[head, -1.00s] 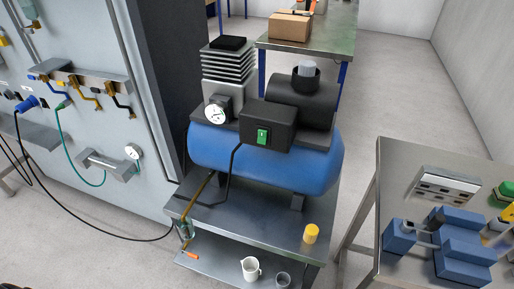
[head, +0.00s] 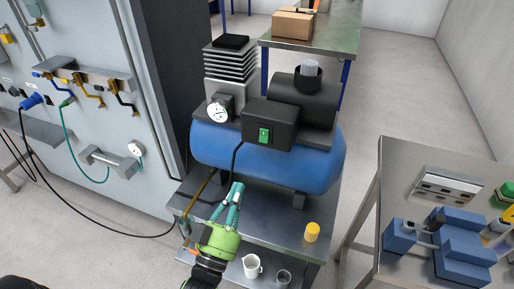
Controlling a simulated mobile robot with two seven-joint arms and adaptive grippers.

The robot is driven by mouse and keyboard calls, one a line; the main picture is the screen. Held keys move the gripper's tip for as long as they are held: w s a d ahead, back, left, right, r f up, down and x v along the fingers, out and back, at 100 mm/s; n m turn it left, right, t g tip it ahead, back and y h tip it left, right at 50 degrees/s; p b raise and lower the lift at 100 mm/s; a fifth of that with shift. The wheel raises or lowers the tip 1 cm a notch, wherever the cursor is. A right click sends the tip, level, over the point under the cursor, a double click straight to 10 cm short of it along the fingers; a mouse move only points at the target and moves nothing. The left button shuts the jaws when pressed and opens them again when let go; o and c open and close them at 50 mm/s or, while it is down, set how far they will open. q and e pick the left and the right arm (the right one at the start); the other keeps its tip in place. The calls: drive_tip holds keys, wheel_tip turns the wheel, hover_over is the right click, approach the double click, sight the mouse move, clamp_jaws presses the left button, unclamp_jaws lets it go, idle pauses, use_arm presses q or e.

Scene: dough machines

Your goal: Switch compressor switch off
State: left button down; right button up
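The compressor has a blue tank (head: 240,163) and stands on a grey metal cart (head: 282,222). A black switch box (head: 284,127) sits on its front, with a green compressor switch (head: 264,135) on the box's front face. My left gripper (head: 236,188) shows below the tank, in front of the cart top. It is below and left of the switch and apart from it. Its two teal fingers look close together at the tips, and I cannot tell if a gap stays between them. I see nothing held. My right gripper is not in view.
A yellow cylinder (head: 312,232) stands on the cart's right front. A white jug (head: 252,266) is on the lower shelf. A black cable runs down from the switch box. A table (head: 400,165) with blue blocks (head: 462,262) stands at right, and a panel with hoses at left.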

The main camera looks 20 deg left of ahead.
use_arm(q)
drive_tip(key=shift+w, duration=0.15)
drive_tip(key=p, duration=0.3)
approach(262, 133)
wheel_tip(262, 133, up, 4)
drive_tip(key=w, duration=0.1)
drive_tip(key=w+f, duration=0.1)
drive_tip(key=w, duration=0.3)
drive_tip(key=shift+w+d+f, duration=0.1)
drive_tip(key=shift+w+f, duration=0.1)
drive_tip(key=shift+f, duration=0.15)
